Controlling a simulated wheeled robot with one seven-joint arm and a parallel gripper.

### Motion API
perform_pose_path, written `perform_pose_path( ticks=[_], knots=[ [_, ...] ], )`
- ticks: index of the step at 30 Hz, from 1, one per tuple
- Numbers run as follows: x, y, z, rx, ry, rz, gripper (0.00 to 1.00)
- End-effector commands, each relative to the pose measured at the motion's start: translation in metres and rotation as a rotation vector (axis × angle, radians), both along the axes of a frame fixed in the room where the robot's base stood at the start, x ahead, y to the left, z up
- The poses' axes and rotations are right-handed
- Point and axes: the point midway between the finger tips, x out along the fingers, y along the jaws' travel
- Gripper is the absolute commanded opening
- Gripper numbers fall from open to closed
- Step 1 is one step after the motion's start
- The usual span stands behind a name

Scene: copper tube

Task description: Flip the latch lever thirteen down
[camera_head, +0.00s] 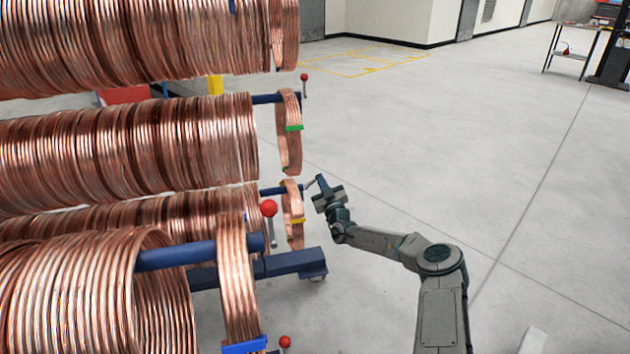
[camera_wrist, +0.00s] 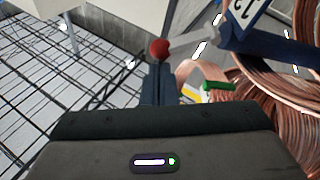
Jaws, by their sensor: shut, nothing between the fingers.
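My gripper (camera_head: 314,183) is shut and empty at the right end of a blue bar (camera_head: 280,190) that carries copper coils. In the wrist view my closed fingers (camera_wrist: 157,80) point at a red ball knob (camera_wrist: 160,49). The knob appears right at the fingertips; I cannot tell whether they touch. From the knob a silver lever (camera_wrist: 195,44) runs sideways to the end of a dark blue bar (camera_wrist: 262,45). A number plate (camera_wrist: 247,14) on that bar is cut off and I cannot read it surely. In the head view this knob is hidden by my gripper.
Other red-knobbed levers stand at neighbouring bar ends: upper (camera_head: 304,77), nearer (camera_head: 268,209) and lower (camera_head: 285,342). Banded copper coils (camera_head: 289,130) hang close left of my gripper. Open grey floor (camera_head: 480,150) lies to the right.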

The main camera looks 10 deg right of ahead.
Motion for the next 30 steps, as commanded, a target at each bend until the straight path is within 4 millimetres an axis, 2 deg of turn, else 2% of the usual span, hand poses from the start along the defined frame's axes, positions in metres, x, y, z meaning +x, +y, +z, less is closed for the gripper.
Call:
perform_pose_path(
  ticks=[1, 4, 13, 23, 24, 30],
  knots=[
    [0.0, 0.003, -0.005, 0.047, 0.008, 0.006, 0.0],
    [0.001, 0.006, -0.008, 0.04, 0.005, 0.013, 0.0],
    [0.0, 0.006, -0.002, 0.036, 0.004, 0.013, 0.0],
    [-0.012, 0.003, 0.03, 0.038, 0.006, 0.02, 0.0],
    [-0.014, 0.003, 0.035, 0.038, 0.005, 0.021, 0.0],
    [-0.05, 0.0, 0.018, 0.04, 0.008, 0.022, 0.0]
  ],
)
